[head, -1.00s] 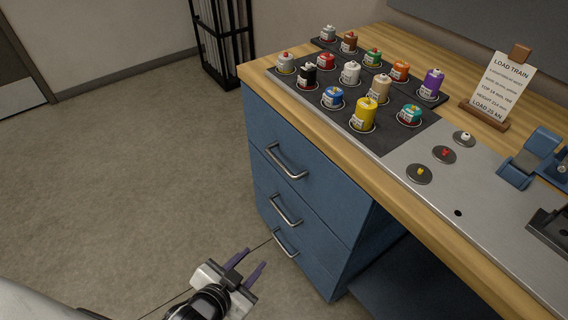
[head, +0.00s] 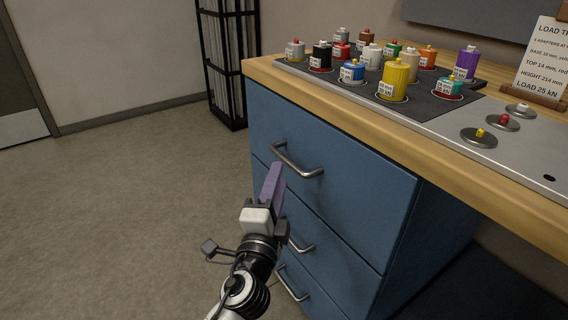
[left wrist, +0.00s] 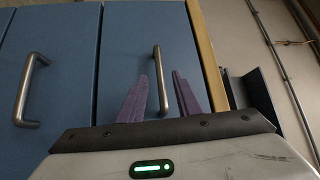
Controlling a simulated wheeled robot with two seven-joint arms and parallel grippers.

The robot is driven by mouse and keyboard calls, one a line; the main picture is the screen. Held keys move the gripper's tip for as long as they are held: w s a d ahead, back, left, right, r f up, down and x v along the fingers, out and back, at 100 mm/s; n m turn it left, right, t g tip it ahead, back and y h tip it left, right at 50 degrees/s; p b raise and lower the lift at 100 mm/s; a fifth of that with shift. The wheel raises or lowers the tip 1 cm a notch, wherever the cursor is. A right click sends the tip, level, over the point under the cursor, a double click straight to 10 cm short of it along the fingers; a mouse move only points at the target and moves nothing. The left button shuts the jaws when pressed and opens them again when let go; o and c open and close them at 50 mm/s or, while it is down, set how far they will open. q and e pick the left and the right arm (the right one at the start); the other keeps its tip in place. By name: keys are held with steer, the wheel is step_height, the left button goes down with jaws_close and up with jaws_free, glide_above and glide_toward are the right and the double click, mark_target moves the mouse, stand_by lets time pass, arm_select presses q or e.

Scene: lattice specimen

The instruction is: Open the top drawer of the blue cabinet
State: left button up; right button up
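The blue cabinet (head: 340,218) stands under the wooden worktop, its drawers closed. The top drawer (head: 345,165) has a silver bar handle (head: 298,162). My left gripper (head: 274,168) is just in front of that drawer, its purple fingertips near the handle's left end. In the left wrist view the fingers (left wrist: 162,80) stand apart, and the top handle (left wrist: 158,70) shows between them, ahead of the tips. I cannot tell whether they touch it. The gripper is open and empty. The middle handle is partly hidden behind my gripper in the head view. My right gripper is not in view.
Several coloured canisters (head: 394,80) stand on a dark mat on the worktop (head: 438,140). Small capped discs (head: 479,138) and a sign (head: 545,62) are to the right. A black rack (head: 228,65) stands behind. The floor left of the cabinet is clear.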

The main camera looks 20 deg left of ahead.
mark_target(284, 155)
arm_select(q)
steer(key=w, duration=0.5)
steer(key=w+a+r, duration=0.1)
steer(key=w, duration=0.2)
steer(key=shift+c, duration=0.3)
steer(key=shift+s, duration=0.1)
jaws_close()
